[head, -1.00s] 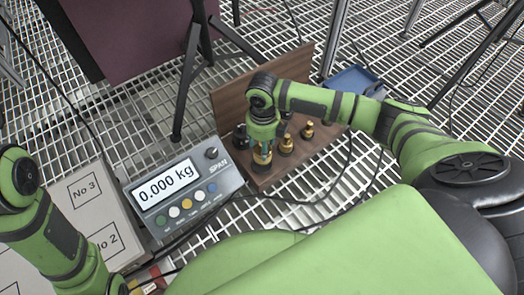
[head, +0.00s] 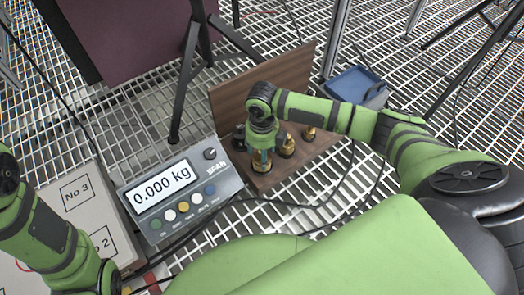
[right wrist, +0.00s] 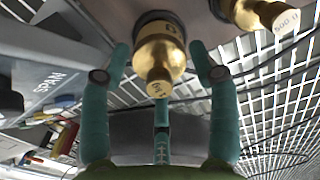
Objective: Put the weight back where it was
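A brass weight (head: 262,166) stands on the wooden rack (head: 298,165), at the left end of a row of brass weights. My right gripper (head: 263,150) is directly above and around it. In the right wrist view the same brass weight (right wrist: 160,55) sits between my teal fingers (right wrist: 160,62), with gaps showing on both sides, so the gripper looks open. The lettering on its knob is hard to read. The scale (head: 180,195) reads 0.000 kg and its display faces me. My left arm is at the lower left; its gripper is not visible.
Two more brass weights (head: 287,147) (head: 309,133) stand along the rack, and a dark object (head: 238,138) is at its left. A blue tray (head: 352,84) lies behind right. A numbered board (head: 75,205) is left of the scale. Black cables cross the grating in front.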

